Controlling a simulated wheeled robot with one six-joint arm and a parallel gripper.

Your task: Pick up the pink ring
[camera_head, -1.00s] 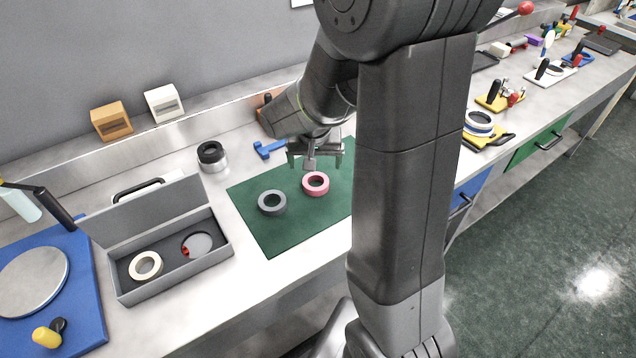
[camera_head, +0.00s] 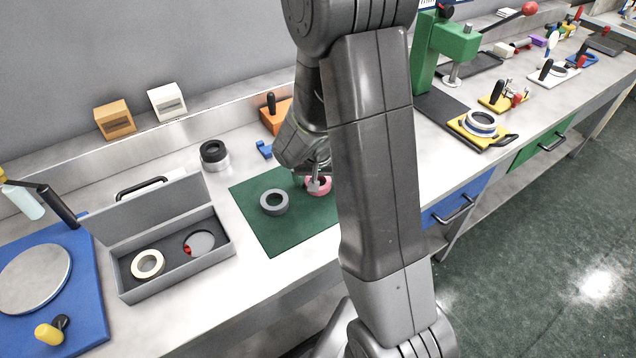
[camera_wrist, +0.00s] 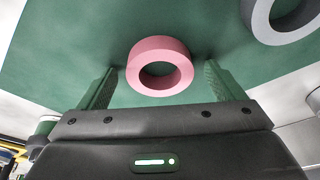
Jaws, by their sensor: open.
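The pink ring (camera_head: 318,186) lies flat on the green mat (camera_head: 262,229), partly hidden by my gripper (camera_head: 318,180) in the head view. In the wrist view the pink ring (camera_wrist: 160,66) lies between and a little beyond the two fingertips of my gripper (camera_wrist: 158,82). The fingers are apart, one on each side of the ring, and nothing is held.
A grey ring (camera_head: 274,202) lies on the mat left of the pink one. A grey open box (camera_head: 178,283) holding a cream ring (camera_head: 147,264) stands further left. A black-topped jar (camera_head: 214,155) stands behind. A green press (camera_head: 445,50) stands to the right.

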